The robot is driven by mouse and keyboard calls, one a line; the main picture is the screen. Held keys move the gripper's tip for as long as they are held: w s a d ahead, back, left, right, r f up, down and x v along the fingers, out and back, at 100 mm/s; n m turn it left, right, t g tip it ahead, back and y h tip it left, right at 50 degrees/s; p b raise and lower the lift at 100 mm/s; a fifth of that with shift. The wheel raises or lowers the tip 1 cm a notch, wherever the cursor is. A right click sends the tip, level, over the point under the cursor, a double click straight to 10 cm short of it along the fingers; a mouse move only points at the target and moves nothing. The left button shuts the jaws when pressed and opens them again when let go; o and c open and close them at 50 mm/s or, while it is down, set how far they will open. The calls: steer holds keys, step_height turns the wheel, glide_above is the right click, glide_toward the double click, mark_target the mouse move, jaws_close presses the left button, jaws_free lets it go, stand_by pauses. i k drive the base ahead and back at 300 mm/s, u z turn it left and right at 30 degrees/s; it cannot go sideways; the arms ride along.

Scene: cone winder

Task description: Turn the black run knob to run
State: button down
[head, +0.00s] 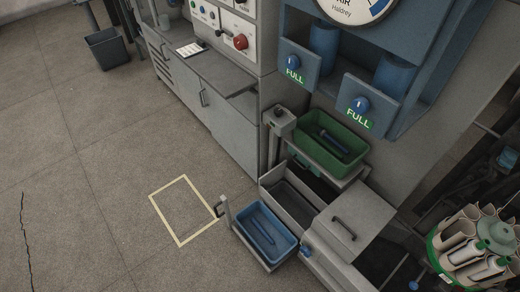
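A light control panel (226,22) on the grey machine cabinet is at the top of the head view, cut off by the upper edge. It carries a red knob (240,41), a small dark knob (219,33) to its left, and several small coloured buttons. A grey post-mounted box (281,122) near the middle also has a small dark knob on top. The labels are too small to read, so I cannot tell which dark knob is the run knob or how it is set. My gripper is not in view.
A round rack of cones (470,243) is lower right. Floor left of the yellow outline (159,205) is mostly clear.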

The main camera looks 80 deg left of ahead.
mark_target(278, 112)
steer(key=u, duration=2.55)
steer(key=k, duration=1.15)
steer(key=u, duration=0.75)
steer(key=i, duration=1)
steer(key=u, duration=0.65)
steer(key=i, duration=1.25)
steer(key=z, duration=0.95)
